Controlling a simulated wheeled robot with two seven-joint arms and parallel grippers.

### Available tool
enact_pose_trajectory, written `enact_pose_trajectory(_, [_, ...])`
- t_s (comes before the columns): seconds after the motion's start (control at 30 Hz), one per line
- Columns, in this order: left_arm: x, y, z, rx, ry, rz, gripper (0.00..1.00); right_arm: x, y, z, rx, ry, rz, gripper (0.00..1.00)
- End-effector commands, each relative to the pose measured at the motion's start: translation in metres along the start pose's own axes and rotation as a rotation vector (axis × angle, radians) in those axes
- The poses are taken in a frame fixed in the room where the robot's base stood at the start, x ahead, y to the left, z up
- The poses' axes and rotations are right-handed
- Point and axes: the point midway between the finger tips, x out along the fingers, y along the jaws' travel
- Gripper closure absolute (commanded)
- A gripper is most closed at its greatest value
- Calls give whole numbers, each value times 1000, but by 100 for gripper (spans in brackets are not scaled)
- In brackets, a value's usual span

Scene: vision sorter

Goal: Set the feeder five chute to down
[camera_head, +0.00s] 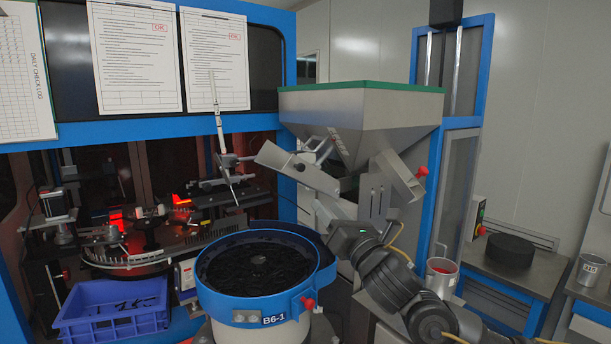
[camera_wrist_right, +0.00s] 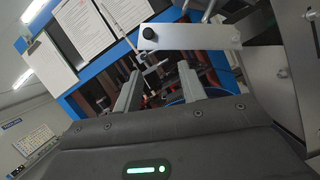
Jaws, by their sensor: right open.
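A hopper (camera_head: 362,112) with a green rim stands at the centre right. A pale metal chute plate (camera_head: 298,168) with a dark knob slants down to the right in front of it. In the right wrist view a plate with a black knob (camera_wrist_right: 192,39) lies ahead of and above the fingers. I see no number that marks it as feeder five. My right gripper (camera_head: 325,207) is just below the plate, partly hard to separate from the metal behind. Its fingers (camera_wrist_right: 172,80) are apart with nothing between them. My left gripper is out of view.
A blue crate (camera_head: 115,330) stands at the lower left. A red knob (camera_head: 421,172) is on the hopper's right side. A metal cup (camera_head: 441,279) and a black disc (camera_head: 510,251) are at the right.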

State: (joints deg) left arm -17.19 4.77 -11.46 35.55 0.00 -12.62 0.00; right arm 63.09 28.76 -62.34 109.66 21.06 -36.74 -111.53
Motion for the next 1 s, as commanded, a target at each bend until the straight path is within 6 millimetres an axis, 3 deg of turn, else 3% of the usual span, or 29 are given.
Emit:
enact_pose_trajectory(0.1, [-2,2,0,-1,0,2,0,6,10,19,-96,-27,31,59])
enact_pose_trajectory(0.43, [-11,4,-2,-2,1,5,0,18,13,28,-127,-37,37,59])
enact_pose_trajectory(0.8, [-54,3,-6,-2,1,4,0,85,17,32,-126,-36,36,59])
enact_pose_trajectory(1.0, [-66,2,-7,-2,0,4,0,108,17,30,-126,-36,38,59])
